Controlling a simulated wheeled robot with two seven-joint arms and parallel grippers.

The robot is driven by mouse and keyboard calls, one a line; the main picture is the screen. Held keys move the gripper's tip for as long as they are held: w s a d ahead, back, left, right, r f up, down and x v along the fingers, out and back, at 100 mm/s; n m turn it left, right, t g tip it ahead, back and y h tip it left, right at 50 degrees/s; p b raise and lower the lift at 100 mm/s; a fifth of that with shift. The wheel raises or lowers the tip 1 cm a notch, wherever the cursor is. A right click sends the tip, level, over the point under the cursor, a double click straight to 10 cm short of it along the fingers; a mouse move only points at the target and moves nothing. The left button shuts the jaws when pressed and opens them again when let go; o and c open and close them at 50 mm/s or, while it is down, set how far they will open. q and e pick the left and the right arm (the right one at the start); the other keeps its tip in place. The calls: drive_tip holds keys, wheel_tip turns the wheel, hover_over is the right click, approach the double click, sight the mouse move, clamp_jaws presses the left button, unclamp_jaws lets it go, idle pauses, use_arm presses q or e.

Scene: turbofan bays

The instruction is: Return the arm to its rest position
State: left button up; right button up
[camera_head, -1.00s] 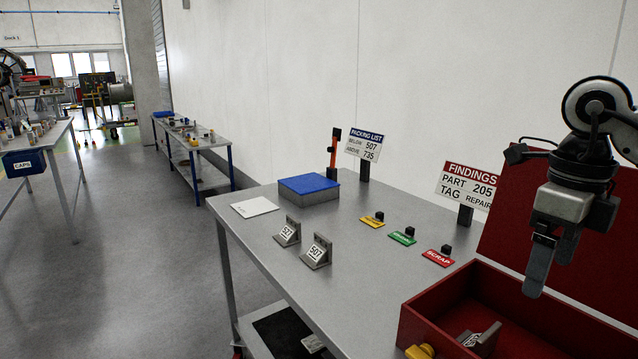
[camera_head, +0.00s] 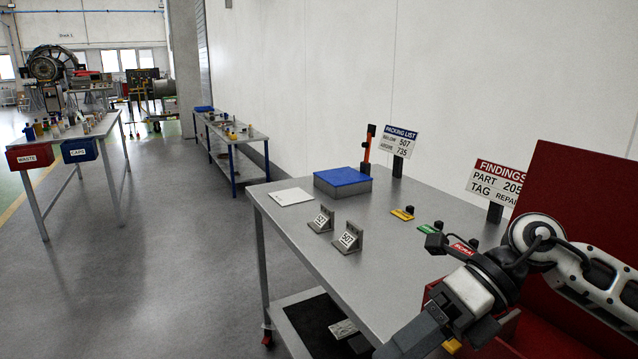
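My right arm comes in from the right edge, and its gripper (camera_head: 412,340) points down and left, low in front of the red box and over the table's front edge. The fingers run toward the bottom of the picture, and I cannot tell whether they are open or shut. My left gripper is not in view. The arm hides much of the red box (camera_head: 585,240) and part of the red SCRAP tag (camera_head: 462,249).
The grey table (camera_head: 300,228) holds two numbered brackets (camera_head: 348,238), a blue-topped box (camera_head: 342,181), a white sheet (camera_head: 291,196), a yellow tag (camera_head: 402,214), a green tag (camera_head: 427,229) and two signs (camera_head: 399,141). Open floor (camera_head: 170,260) lies left of it.

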drive_tip(key=a+r+m+t+y, duration=0.2)
drive_tip(key=a+m+t+y, duration=0.2)
drive_tip(key=a+m+y, duration=0.5)
drive_tip(key=w+d+f+m+t+h, duration=0.1)
drive_tip(key=d+f+m+t+h, duration=0.6)
drive_tip(key=m, duration=0.7)
drive_tip(key=w+d+f+m+t+h, duration=0.1)
drive_tip(key=d+f+m+t+h, duration=0.2)
drive_tip(key=f+m+t+h, duration=0.7)
use_arm(q)
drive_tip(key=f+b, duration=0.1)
drive_tip(key=b, duration=0.1)
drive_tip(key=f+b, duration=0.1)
drive_tip(key=b, duration=0.2)
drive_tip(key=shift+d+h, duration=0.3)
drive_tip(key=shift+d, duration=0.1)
use_arm(e)
drive_tip(key=s+d+f+m+g, duration=0.1)
drive_tip(key=s+f+m+g, duration=0.2)
drive_tip(key=f, duration=0.5)
drive_tip(key=s+d+f+m+g, duration=0.1)
drive_tip(key=s+f+m+g, duration=0.3)
drive_tip(key=s+f+m, duration=0.2)
wheel_tip(320, 180, down, 2)
drive_tip(key=shift+s+d+f+y, duration=0.2)
drive_tip(key=shift+s+y, duration=0.2)
drive_tip(key=shift+s, duration=0.25)
